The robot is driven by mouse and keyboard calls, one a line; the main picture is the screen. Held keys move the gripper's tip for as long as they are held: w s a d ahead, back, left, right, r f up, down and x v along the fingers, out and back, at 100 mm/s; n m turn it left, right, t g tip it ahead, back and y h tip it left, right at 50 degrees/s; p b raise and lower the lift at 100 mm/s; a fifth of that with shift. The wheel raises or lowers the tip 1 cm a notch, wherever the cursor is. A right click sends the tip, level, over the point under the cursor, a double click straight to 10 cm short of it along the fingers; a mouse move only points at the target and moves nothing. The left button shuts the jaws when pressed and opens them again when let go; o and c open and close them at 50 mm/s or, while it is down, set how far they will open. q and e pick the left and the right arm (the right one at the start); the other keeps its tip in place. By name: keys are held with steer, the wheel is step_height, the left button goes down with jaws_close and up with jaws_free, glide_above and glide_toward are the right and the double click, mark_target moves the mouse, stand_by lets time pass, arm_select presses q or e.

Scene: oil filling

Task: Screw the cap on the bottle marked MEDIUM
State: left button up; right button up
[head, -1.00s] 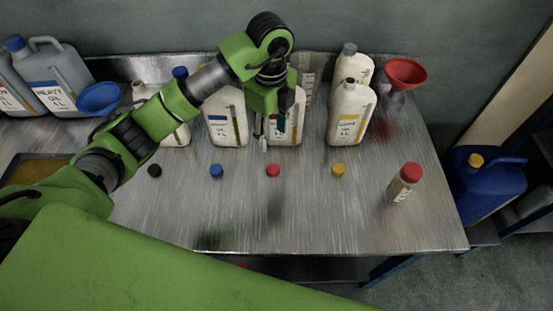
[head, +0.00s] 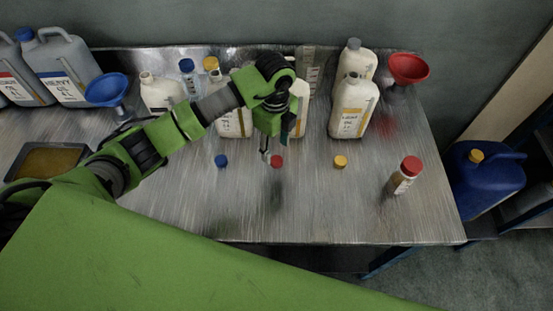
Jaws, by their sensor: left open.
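Several cream oil bottles stand along the back of the steel table. One bottle (head: 234,124) is partly behind my left arm. Another bottle (head: 302,108) is mostly hidden behind the left gripper. A third bottle (head: 353,106), with a yellow label, shows clearly and has no cap. I cannot read which label says MEDIUM. A blue cap (head: 221,161), a red cap (head: 277,161) and a yellow cap (head: 340,162) lie in a row in front. My left gripper (head: 266,157) is open, pointing down, beside the red cap on its left. My right gripper is not in view.
A red-lidded jar (head: 405,175) stands at the right. A red funnel (head: 408,68) and a blue funnel (head: 108,90) stand towards the back. A tray of amber liquid (head: 48,160) and grey jugs (head: 62,70) are at the left.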

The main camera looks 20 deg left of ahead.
mark_target(276, 160)
arm_select(q)
steer(key=shift+s+f+p, duration=0.1)
steer(key=shift+f+p, duration=0.15)
steer(key=shift+p, duration=0.05)
step_height(276, 160, down, 4)
steer(key=shift+d+r+p, duration=0.15)
steer(key=shift+p, duration=0.55)
steer(key=shift+f, duration=0.5)
steer(key=c, duration=0.7)
